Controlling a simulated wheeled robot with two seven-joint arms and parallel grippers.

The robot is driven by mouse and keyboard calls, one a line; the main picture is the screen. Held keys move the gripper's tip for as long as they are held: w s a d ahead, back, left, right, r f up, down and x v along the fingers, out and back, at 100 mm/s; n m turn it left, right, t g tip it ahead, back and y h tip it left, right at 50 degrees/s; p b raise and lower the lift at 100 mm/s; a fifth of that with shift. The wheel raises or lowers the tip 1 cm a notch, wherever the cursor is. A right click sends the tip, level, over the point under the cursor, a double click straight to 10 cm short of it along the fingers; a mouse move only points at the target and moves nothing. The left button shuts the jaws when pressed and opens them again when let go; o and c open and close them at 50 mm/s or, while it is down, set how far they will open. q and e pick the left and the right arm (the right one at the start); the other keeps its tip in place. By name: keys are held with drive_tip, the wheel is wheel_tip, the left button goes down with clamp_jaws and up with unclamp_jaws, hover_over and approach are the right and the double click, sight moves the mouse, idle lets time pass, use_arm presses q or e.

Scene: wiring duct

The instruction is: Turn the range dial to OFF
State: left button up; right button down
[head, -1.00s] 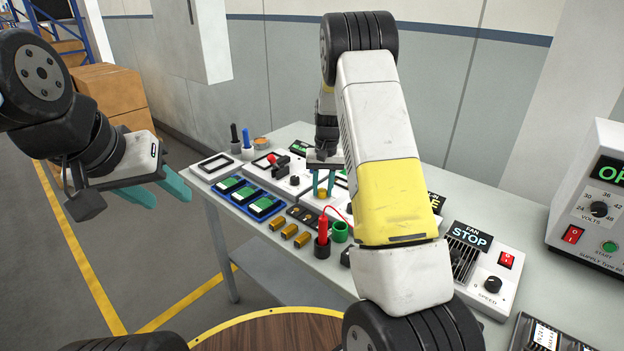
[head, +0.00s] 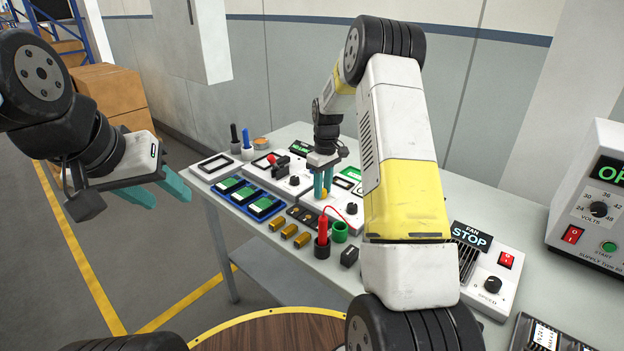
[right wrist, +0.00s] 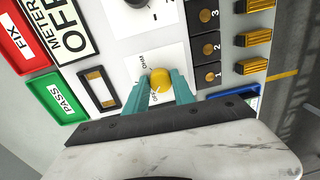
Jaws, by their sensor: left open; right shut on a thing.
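The range dial is a small yellow knob (right wrist: 160,79) on a white plate with small lettering around it, in the right wrist view. It also shows as a yellow spot (head: 324,195) below the fingers in the head view. My right gripper (right wrist: 163,88) has its teal fingers closed on the two sides of the dial. It points down at the panel in the head view (head: 323,190). The dial's exact pointing is too small to tell. My left gripper (head: 166,191) is open and empty, off the table's left side.
A METER sign (right wrist: 57,28) with large letters OFF, cut by the frame, lies by red FIX and green PASS labels. Nearby are a red probe (head: 322,232) in a holder, a green cup (head: 340,232) and brass cylinders (head: 289,231). A fan box (head: 490,268) stands right.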

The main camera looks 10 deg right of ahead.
drive_tip(key=shift+n, duration=1.1)
drive_tip(key=c, duration=1.1)
unclamp_jaws()
drive_tip(key=shift+o, duration=0.2)
drive_tip(key=r, duration=0.7)
drive_tip(key=shift+w+d, duration=0.15)
drive_tip(key=shift+w, duration=0.05)
drive_tip(key=shift+r, duration=0.45)
